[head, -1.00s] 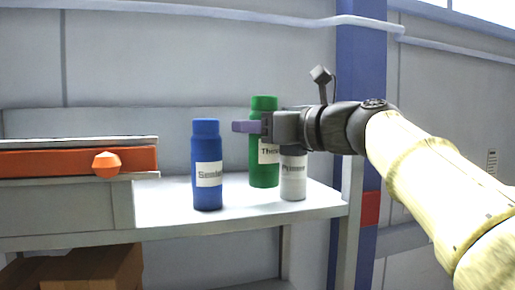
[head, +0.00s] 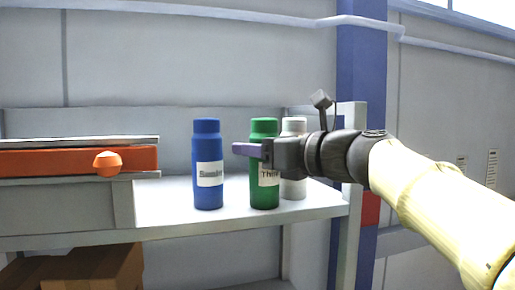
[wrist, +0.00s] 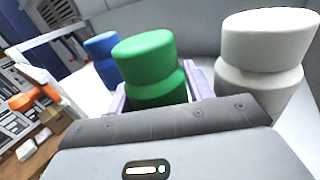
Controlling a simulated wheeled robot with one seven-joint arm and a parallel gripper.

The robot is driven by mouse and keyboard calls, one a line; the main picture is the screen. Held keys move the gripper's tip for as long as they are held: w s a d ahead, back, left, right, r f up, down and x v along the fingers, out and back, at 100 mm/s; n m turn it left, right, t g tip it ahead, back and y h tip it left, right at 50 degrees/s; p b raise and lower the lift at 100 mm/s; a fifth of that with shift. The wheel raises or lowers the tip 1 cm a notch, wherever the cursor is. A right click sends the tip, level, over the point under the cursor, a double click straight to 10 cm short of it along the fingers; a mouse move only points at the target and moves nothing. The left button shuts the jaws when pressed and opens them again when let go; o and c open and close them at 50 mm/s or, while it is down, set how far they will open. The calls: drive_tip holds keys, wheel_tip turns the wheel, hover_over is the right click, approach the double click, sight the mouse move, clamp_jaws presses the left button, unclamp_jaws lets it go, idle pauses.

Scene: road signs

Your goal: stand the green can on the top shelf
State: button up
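The green can (head: 264,196) stands upright on the white shelf board (head: 165,205), its base seeming to rest there. It has a white label, partly covered. My gripper (head: 254,149) reaches in from the right around its upper body, and one purple finger shows in front. In the wrist view the green can (wrist: 150,62) sits between both purple fingers, which appear to be against its sides. The far finger is hidden in the head view.
A blue can (head: 208,185) stands to the left, with a gap. A white can (head: 294,188) stands close behind on the right, partly covered by my gripper. An orange drawer front with a knob (head: 107,163) is at left. Cardboard boxes (head: 95,268) lie below.

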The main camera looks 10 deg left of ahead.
drive_tip(key=shift+r, duration=0.15)
drive_tip(key=b+v, duration=0.6)
drive_tip(key=v, duration=0.6)
drive_tip(key=shift+w+b, duration=0.1)
drive_tip(key=shift+b, duration=0.25)
drive_tip(key=shift+a, duration=0.1)
drive_tip(key=shift+s, duration=0.2)
